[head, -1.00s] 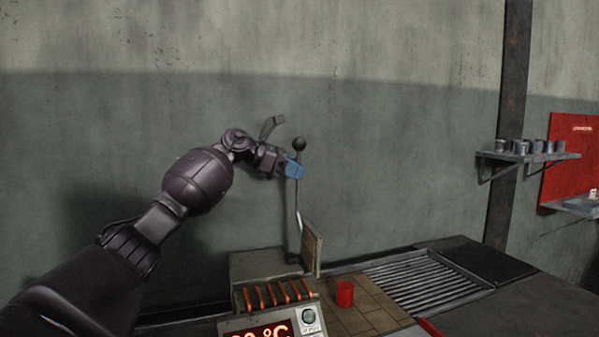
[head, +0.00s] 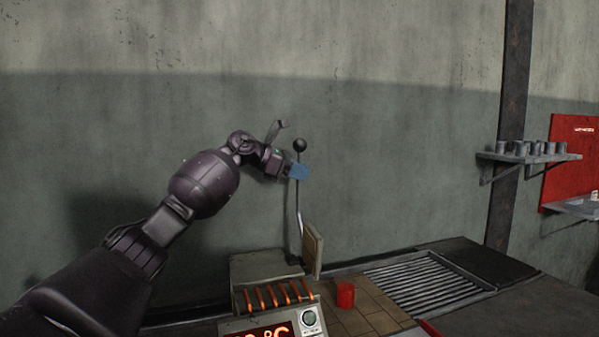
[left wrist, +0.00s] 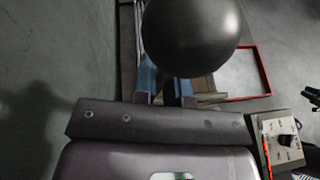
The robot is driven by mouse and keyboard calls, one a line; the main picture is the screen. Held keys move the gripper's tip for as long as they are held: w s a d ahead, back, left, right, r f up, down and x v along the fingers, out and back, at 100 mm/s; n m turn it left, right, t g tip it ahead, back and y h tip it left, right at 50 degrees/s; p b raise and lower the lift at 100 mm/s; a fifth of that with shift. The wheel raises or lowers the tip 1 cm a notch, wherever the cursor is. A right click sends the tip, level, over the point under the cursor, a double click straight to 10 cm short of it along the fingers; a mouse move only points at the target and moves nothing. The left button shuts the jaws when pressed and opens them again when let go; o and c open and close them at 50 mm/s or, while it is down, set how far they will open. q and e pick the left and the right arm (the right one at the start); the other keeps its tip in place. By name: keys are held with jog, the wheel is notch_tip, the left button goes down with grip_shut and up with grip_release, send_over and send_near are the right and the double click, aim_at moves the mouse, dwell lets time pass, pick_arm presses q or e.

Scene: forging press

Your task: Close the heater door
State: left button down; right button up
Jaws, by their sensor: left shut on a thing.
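The heater (head: 262,268) stands on the bench with glowing orange coils and a red temperature display at its front. Its tan door (head: 312,250) is at its right side, raised upright. A thin metal lever with a black ball knob (head: 300,145) rises above the door. My left gripper (head: 299,173), with blue fingers, is shut on the lever just below the knob. In the left wrist view the knob (left wrist: 192,35) hides much of the grip between the blue fingers (left wrist: 168,85).
A red cylinder (head: 345,295) stands on the tiled surface right of the heater. A slatted grate (head: 430,282) lies beyond it. A wall shelf (head: 530,156) holds several dark cups, next to a red panel (head: 573,160).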

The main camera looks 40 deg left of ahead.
pick_arm(q)
jog(key=s+d+f+m+y+p, duration=0.1)
jog(key=s+d+m, duration=0.1)
jog(key=d, duration=0.4)
jog(key=s+d+f+m+t+y+p, duration=0.1)
jog(key=s+d+f+m+y, duration=0.1)
jog(key=s+d, duration=0.2)
jog(key=shift+s+d+f+m+t, duration=0.3)
jog(key=shift+s+d, duration=0.1)
jog(key=shift+d, duration=1.15)
jog(key=c, duration=1.2)
grip_release()
jog(key=shift+r+p, duration=0.1)
jog(key=shift+p, duration=0.2)
